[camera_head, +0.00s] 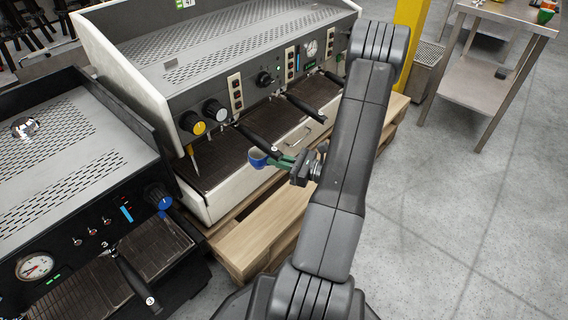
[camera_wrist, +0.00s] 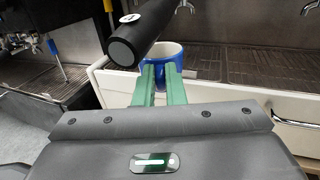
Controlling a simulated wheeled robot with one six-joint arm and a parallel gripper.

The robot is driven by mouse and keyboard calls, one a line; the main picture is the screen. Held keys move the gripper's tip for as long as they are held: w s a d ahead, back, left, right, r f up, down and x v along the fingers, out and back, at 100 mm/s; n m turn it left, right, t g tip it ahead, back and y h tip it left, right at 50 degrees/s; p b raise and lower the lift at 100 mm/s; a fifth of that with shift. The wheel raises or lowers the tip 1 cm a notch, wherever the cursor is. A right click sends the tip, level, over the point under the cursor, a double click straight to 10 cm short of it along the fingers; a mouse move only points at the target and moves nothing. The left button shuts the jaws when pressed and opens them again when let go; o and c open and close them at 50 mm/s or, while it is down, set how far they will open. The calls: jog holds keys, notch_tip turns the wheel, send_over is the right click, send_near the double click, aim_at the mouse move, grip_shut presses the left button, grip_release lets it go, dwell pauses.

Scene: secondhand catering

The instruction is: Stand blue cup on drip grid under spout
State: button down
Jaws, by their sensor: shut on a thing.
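The blue cup (camera_head: 258,158), white inside, is held upright in my gripper (camera_head: 282,161), whose green fingers are shut on its near side. In the wrist view the cup (camera_wrist: 162,62) is between the tips of the green fingers (camera_wrist: 160,80). The cup is in front of the white machine, near its front edge. The dark drip grid (camera_head: 222,160) lies behind the cup; it also shows in the wrist view (camera_wrist: 232,62). A black portafilter handle (camera_wrist: 140,35) is close above and left of the cup. The spout for the cup cannot be told for sure.
The white espresso machine (camera_head: 150,95) has more portafilter handles (camera_head: 305,107) over its grid and a steam wand (camera_head: 194,160) at left. A second, black machine (camera_head: 75,190) stands at left. A wooden pallet (camera_head: 262,225) lies below. Grey floor is open at right.

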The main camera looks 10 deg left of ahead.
jog(key=shift+w+a+f+b, duration=0.25)
jog(key=shift+w+a, duration=0.95)
jog(key=shift+a, duration=0.85)
jog(key=shift+w+a+f+b, duration=0.1)
jog(key=shift+w+a+f, duration=0.1)
jog(key=shift+w+a, duration=1.5)
jog(key=shift+w+a+f+b, duration=0.25)
jog(key=shift+w+a, duration=0.5)
jog(key=shift+a, duration=1.7)
jog(key=shift+f, duration=0.1)
jog(key=c, duration=1.4)
grip_release()
jog(key=shift+d, duration=0.15)
jog(key=s+d+p, duration=0.2)
jog(key=d+p, duration=0.1)
jog(key=d, duration=1)
jog(key=shift+s+d+p, duration=0.2)
jog(key=shift+s+p, duration=0.05)
jog(key=shift+p, duration=0.05)
